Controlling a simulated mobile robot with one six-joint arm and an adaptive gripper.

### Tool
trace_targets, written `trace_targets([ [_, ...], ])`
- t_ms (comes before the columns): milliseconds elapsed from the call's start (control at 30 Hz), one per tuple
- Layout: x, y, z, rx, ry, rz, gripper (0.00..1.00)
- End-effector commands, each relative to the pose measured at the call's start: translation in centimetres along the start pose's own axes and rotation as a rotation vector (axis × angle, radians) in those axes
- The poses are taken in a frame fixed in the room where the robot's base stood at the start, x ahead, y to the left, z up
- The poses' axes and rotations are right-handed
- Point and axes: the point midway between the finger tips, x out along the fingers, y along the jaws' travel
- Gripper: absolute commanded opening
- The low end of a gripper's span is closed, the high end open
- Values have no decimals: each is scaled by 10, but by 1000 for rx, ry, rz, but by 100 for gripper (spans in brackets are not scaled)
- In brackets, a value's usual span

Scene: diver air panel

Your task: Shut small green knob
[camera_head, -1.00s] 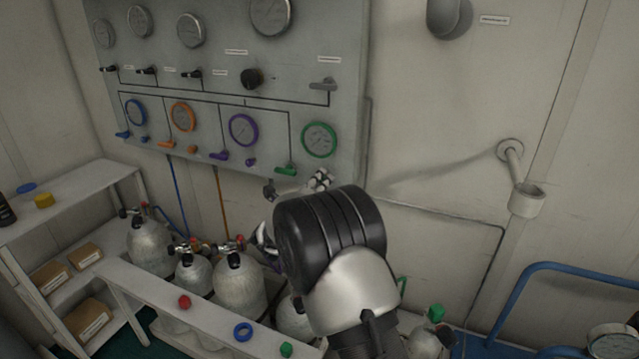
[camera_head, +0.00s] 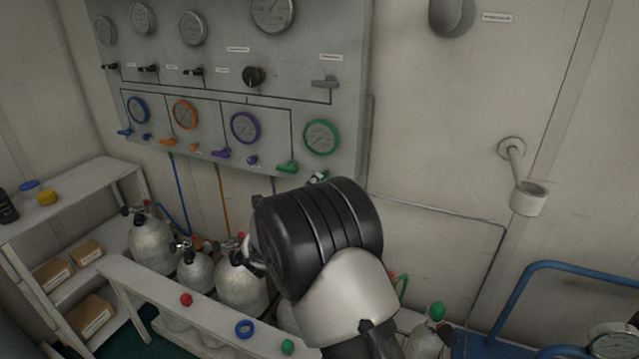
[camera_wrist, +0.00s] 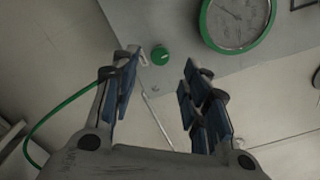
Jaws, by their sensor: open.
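The small green knob (camera_wrist: 160,57) shows in the wrist view on the grey panel, below and left of the green-rimmed gauge (camera_wrist: 238,22). My gripper (camera_wrist: 159,70) is open, with one finger left and one right of the knob in the picture. The knob lies near the level of the fingertips, nearer the left one; I see no clear contact. In the head view, the green-rimmed gauge (camera_head: 321,137) and a green lever (camera_head: 287,167) show at the panel's lower right. My wrist hides most of my gripper there, and I cannot make out the small knob.
Blue, orange and purple gauges with levers and small knobs line the panel (camera_head: 300,105) to the left. Tanks (camera_head: 240,285) stand in a white rack below. A wall bracket with a cup (camera_head: 527,198) and blue railing (camera_head: 515,300) are at right.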

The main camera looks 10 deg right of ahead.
Motion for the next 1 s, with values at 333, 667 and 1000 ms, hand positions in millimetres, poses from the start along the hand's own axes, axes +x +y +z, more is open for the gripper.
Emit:
trace_targets([
  [333,-58,0,0,1,-1,0,42],
  [667,-65,0,0,1,1,0,42],
  [1000,-61,-21,24,-114,-79,134,42],
])
